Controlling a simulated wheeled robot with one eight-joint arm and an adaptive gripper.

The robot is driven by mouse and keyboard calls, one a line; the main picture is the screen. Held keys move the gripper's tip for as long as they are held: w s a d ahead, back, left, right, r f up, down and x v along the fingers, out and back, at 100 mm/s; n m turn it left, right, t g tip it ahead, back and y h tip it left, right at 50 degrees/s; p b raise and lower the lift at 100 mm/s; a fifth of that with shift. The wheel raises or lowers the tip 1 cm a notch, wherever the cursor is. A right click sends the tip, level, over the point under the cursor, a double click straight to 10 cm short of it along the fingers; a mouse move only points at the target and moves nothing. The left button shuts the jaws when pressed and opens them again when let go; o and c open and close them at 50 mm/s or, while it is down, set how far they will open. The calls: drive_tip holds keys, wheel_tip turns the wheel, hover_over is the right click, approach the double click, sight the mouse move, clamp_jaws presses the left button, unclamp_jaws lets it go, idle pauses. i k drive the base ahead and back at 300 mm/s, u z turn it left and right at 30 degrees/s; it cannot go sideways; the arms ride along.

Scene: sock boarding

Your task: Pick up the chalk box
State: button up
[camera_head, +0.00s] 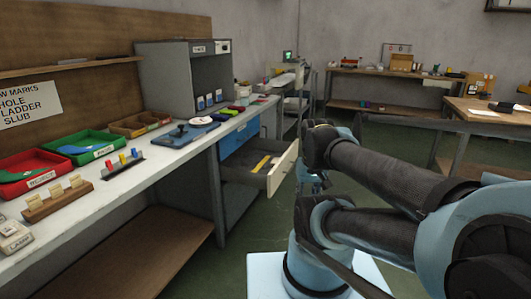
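I cannot single out a chalk box for certain. A small dark holder with upright red, yellow and blue sticks (123,162) stands on the left bench and may hold chalk. An open drawer (282,172) under the bench holds a yellow item (261,164) and other small things too small to tell. My arm fills the right and middle of the view. Its end lies near the open drawer, mostly hidden behind my own links, so my gripper's fingers cannot be made out. I see nothing held.
The left bench (62,238) carries a red tray (36,180), a green tray (119,142), a wooden card rack (57,200) and a grey cabinet (166,75). The drawer juts into the aisle. Tables stand at the back and right. Green floor shows between them.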

sight(275, 160)
drive_tip(key=k, duration=1.05)
drive_tip(key=z, duration=0.6)
drive_tip(key=i, duration=1.15)
drive_tip(key=u, duration=0.4)
drive_tip(key=i, duration=0.9)
drive_tip(key=u, duration=0.5)
